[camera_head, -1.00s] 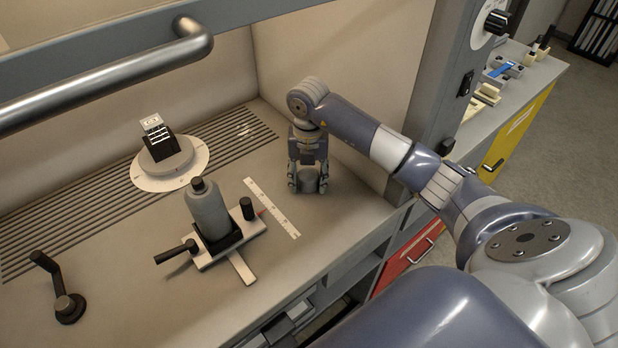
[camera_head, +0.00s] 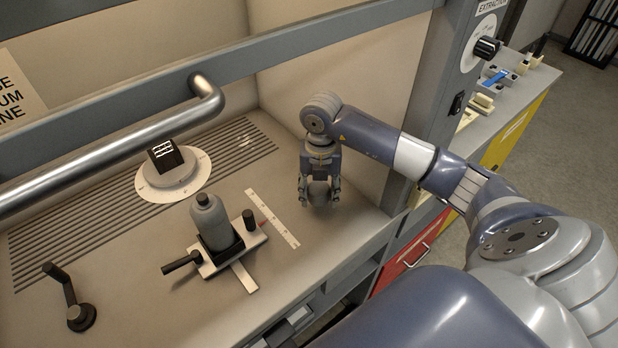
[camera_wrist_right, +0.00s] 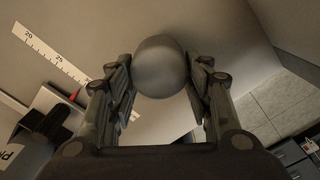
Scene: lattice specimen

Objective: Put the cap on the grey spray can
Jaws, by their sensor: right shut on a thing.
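The grey spray can (camera_head: 211,223) stands upright in a black holder on a white clamp base (camera_head: 254,239), its narrower dark top bare. My right gripper (camera_head: 319,200) is to the right of the can, pointing down near the right side of the work surface. It is shut on the grey cap (camera_head: 319,192), which shows between the fingers. In the right wrist view the cap (camera_wrist_right: 160,68) is a smooth round grey shape between both fingers (camera_wrist_right: 160,85). The can's side shows in part at the lower left there. My left gripper is not in view.
A white ruler (camera_head: 272,217) lies between the can and my right gripper. A round turntable (camera_head: 172,184) with a black block stands behind the can. A black crank (camera_head: 80,316) is at front left. A metal handle bar (camera_head: 130,130) crosses above the surface.

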